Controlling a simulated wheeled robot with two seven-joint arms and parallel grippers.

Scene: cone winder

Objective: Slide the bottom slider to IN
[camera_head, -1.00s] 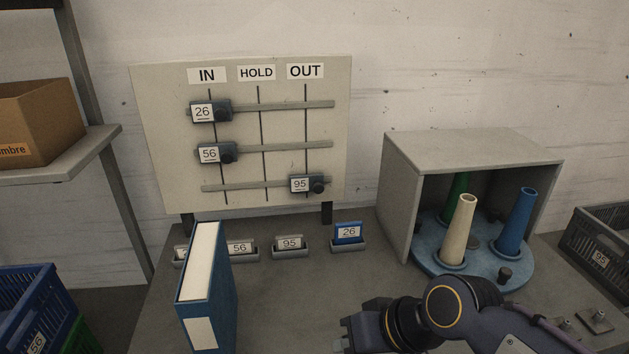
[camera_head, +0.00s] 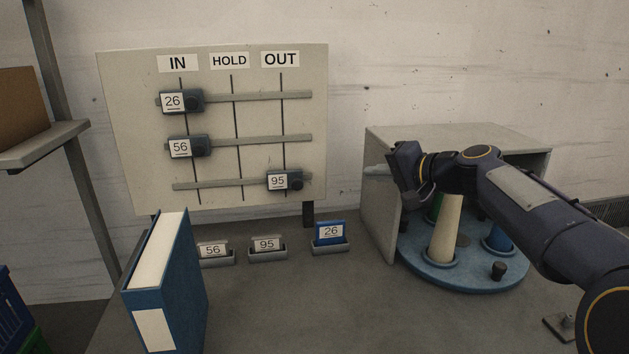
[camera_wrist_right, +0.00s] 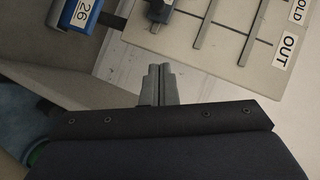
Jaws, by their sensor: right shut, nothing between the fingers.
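The bottom slider (camera_head: 285,181), labelled 95, sits at the OUT column on the lowest rail (camera_head: 225,185) of the board (camera_head: 135,130). The IN, HOLD and OUT labels run left to right along the top. My right gripper (camera_head: 368,170) is shut and empty, to the right of the board and apart from the slider, pointing left. In the right wrist view its closed fingers (camera_wrist_right: 159,84) lie just below a dark slider block (camera_wrist_right: 160,10), partly cut off by the top edge. My left gripper is not in view.
Sliders 26 (camera_head: 182,101) and 56 (camera_head: 188,146) are at IN. A blue binder (camera_head: 180,285) stands before the board, beside card holders (camera_head: 268,254). The grey box (camera_head: 380,200) with a blue turntable (camera_head: 430,278) is below and behind my right arm.

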